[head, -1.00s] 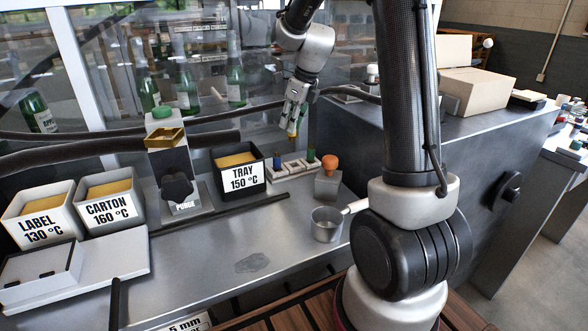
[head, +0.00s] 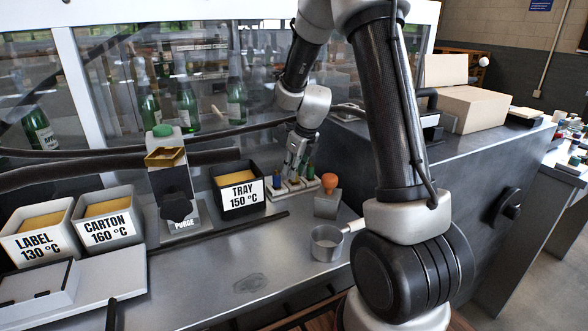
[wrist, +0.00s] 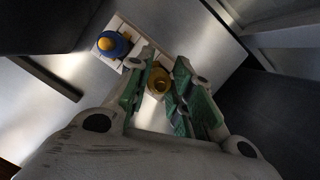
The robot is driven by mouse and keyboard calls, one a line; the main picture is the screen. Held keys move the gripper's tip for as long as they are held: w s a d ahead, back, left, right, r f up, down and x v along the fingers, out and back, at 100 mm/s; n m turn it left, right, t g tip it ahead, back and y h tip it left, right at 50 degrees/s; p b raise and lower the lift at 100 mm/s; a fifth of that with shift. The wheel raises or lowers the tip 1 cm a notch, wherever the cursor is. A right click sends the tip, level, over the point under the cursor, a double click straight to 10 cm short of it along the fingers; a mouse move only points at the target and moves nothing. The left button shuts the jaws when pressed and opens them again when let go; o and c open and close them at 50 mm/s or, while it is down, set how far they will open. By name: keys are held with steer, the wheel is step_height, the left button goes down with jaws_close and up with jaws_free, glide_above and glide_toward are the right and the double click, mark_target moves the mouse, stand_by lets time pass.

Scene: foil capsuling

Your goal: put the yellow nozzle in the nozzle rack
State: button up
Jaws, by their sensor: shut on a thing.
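My gripper (head: 297,153) points down over the nozzle rack (head: 283,191), a low pale strip with several slots on the steel bench. My gripper (wrist: 160,88) is shut on the yellow nozzle (wrist: 158,82), which shows between the green finger pads in the wrist view. A blue nozzle stands in the rack at the left (head: 276,180), and it also shows in the wrist view (wrist: 110,45).
The black TRAY pot (head: 258,205) stands just left of the rack. A block with an orange knob (head: 329,182) stands close on the right, and a metal ladle cup (head: 327,246) is in front. The purge stand (head: 174,185) is farther left.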

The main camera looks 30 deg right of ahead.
steer(key=shift+f, duration=0.15)
steer(key=o, duration=0.9)
steer(key=v, duration=1.2)
steer(key=s+a+r+n, duration=0.2)
steer(key=s+r+n, duration=0.6)
steer(key=s+n, duration=0.95)
steer(key=n, duration=0.1)
steer(key=s+n+h, duration=0.1)
steer(key=s+n, duration=0.4)
steer(key=n, duration=0.1)
steer(key=s+n, duration=0.5)
steer(key=n, duration=0.2)
steer(key=shift+s+a+f+t, duration=0.1)
steer(key=shift+s+f+t, duration=0.1)
steer(key=shift+t, duration=0.2)
